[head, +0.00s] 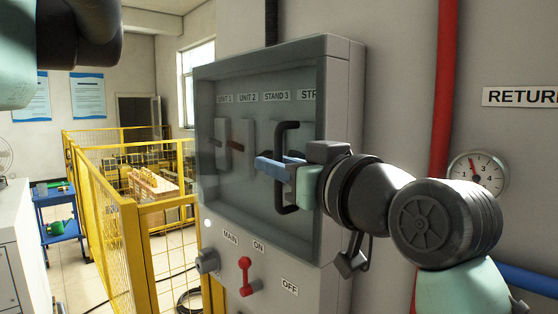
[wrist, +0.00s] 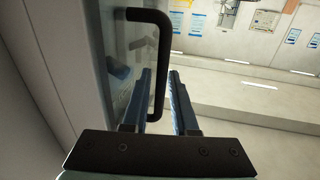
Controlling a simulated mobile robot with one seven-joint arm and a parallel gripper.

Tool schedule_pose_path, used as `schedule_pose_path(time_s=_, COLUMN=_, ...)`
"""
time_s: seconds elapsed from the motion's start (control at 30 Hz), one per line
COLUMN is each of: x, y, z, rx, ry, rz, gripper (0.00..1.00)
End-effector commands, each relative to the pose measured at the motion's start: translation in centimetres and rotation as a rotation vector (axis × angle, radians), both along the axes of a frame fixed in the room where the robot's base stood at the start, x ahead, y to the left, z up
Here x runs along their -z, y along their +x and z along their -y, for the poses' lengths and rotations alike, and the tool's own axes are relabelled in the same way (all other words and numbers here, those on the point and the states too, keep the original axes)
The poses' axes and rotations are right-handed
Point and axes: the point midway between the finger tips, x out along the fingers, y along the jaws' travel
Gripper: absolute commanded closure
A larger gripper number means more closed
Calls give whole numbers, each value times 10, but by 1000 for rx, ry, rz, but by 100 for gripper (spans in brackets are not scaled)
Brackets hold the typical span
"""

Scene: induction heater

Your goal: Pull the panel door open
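The panel door (head: 208,180) is a grey framed door with a clear window on the wall cabinet; it looks closed. Its black U-shaped handle (head: 288,128) stands upright on the door's right part and also shows in the wrist view (wrist: 160,30). My gripper (head: 280,168) is at the middle of the handle, its blue fingers pointing left across it. In the wrist view, the handle's bar runs between the two fingers (wrist: 160,85), with a visible gap to the right finger. The fingers look open around the bar. Contact with the left finger cannot be told.
Below the door are a red switch lever (head: 246,275) and a grey knob (head: 207,261). A yellow fence (head: 130,245) stands to the left. A red pipe (head: 442,90) and a round gauge (head: 478,174) are on the wall at the right.

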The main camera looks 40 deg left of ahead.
Motion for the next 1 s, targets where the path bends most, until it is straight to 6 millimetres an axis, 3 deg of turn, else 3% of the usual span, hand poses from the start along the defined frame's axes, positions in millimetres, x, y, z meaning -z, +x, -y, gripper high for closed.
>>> schedule_pose_path(time_s=0.1, x=0, y=0, z=0, rx=0, ry=0, rz=0, gripper=75)
schedule_pose_path(time_s=0.23, x=0, y=0, z=0, rx=0, ry=0, rz=0, gripper=99)
schedule_pose_path(time_s=0.27, x=0, y=0, z=0, rx=0, ry=0, rz=0, gripper=100)
schedule_pose_path(time_s=1.0, x=0, y=0, z=1, rx=0, ry=0, rz=0, gripper=100)
